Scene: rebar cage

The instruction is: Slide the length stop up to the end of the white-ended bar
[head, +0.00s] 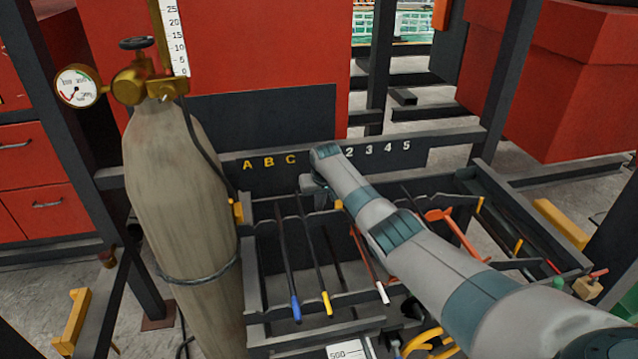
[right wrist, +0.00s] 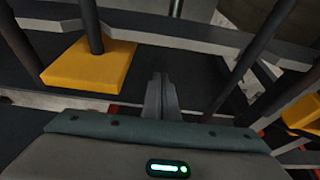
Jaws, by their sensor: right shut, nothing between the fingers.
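The white-ended bar (head: 383,293) lies in the rack, its white tip toward me; my right arm hides part of its length. A small yellow block (head: 340,204) shows at the edge of my right arm, mostly covered. In the right wrist view a yellow block (right wrist: 92,66) sits at left against a dark bar; I cannot tell whether it is the length stop. My right gripper (right wrist: 162,82) is shut and empty, to the right of that block and apart from it. In the head view the gripper (head: 318,194) is over the rack's far part. My left gripper is out of view.
Blue-ended (head: 296,308) and yellow-ended (head: 327,303) bars lie left of the white-ended one. An orange tool (head: 440,216) is right of my arm. A tall gas cylinder (head: 180,190) stands at left. A lettered and numbered dark panel (head: 265,162) closes the back.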

